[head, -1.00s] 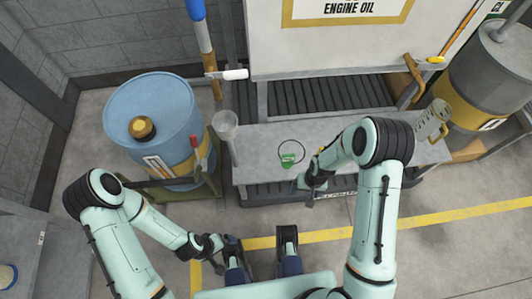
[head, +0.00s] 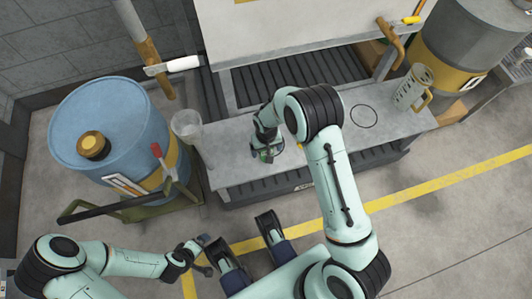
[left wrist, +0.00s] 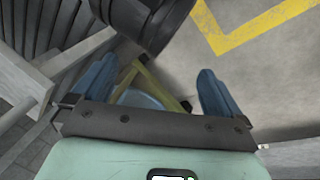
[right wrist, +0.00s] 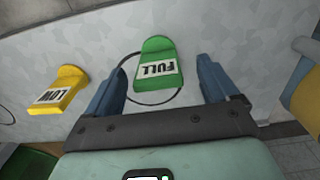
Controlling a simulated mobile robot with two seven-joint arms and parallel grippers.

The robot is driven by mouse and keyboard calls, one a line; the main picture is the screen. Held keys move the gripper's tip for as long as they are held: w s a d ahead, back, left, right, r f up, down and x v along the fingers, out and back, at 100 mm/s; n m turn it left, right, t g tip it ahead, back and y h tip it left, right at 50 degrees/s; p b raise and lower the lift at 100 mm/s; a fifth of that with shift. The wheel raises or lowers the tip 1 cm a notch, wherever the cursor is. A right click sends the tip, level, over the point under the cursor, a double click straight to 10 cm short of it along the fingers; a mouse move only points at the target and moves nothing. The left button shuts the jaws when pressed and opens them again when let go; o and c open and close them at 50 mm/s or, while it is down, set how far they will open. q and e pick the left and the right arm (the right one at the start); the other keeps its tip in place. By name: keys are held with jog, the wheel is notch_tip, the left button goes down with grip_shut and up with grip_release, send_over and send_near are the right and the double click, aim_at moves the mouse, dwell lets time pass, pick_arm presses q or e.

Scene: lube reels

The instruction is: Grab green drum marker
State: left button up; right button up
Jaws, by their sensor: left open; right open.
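The green drum marker (right wrist: 158,65), with a white FULL label, lies on the grey bench in the right wrist view. A thin black loop runs beside it. My right gripper (right wrist: 161,78) is open, with the marker just ahead between its two fingers, not gripped. In the head view my right gripper (head: 264,150) is low over the bench, and only a little green of the marker shows there. My left gripper (head: 203,254) is low at the front left, away from the marker. Its blue fingers are apart and empty in the left wrist view (left wrist: 155,85).
A yellow LOW marker (right wrist: 59,91) lies left of the green one. A black ring (head: 364,116) and a clear jug (head: 412,88) are on the bench's right side, and a clear funnel-like vessel (head: 187,128) at its left end. A blue drum (head: 110,130) stands at left.

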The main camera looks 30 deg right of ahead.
jog(key=f+b, duration=0.1)
jog(key=f, duration=0.3)
jog(key=shift+w+d+f+b, duration=0.2)
jog(key=shift+f+b, duration=0.15)
jog(key=shift+f, duration=0.4)
pick_arm(q)
jog(key=w, duration=0.1)
jog(key=w+a+f, duration=0.1)
jog(key=w+f, duration=0.1)
jog(key=shift+a+t+y, duration=0.3)
jog(key=shift+t, duration=0.1)
pick_arm(e)
jog(key=c, duration=1.1)
